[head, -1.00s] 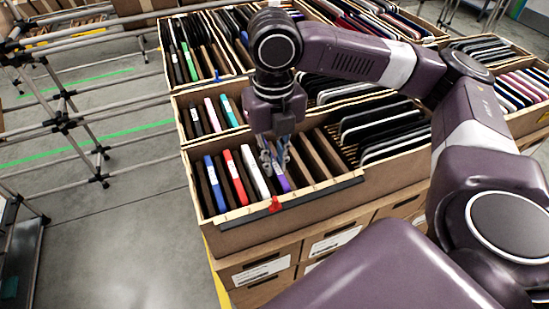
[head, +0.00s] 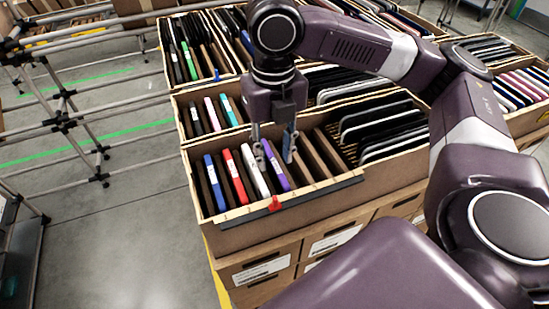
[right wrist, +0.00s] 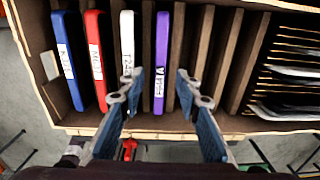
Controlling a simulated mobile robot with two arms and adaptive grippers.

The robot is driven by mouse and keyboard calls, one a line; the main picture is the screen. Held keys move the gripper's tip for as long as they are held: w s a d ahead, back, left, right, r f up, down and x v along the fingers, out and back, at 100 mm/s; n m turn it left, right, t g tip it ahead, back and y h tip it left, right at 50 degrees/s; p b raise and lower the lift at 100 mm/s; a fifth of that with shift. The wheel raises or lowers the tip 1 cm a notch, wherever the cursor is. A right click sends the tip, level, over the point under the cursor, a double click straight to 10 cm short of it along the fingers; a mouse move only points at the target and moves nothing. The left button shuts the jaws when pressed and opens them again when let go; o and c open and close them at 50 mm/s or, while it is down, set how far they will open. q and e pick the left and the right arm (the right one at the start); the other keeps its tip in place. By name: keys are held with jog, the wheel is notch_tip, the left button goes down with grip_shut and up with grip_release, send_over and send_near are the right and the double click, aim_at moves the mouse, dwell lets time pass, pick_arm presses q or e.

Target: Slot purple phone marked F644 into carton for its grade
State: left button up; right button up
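The purple phone (head: 276,167) stands on edge in a slot of the near carton (head: 237,222), next to a white phone (head: 254,171). In the right wrist view the purple phone (right wrist: 161,55) carries a white label whose mark is too small to read surely. My right gripper (head: 274,148) is open above the phone. In the right wrist view the fingers of the right gripper (right wrist: 160,78) lie on either side of the phone, with gaps. My left gripper is not in view.
A red phone (head: 235,176) and a blue phone (head: 214,183) stand left of the white one. Brown dividers (head: 312,160) with empty slots lie to the right, then dark phones (head: 385,125). A red clip (head: 275,204) sits on the front rim.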

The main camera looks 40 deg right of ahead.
notch_tip(320, 180, up, 10)
dwell(0.3)
jog(key=shift+f, duration=0.1)
notch_tip(320, 180, up, 7)
jog(key=p, duration=0.9)
dwell(0.5)
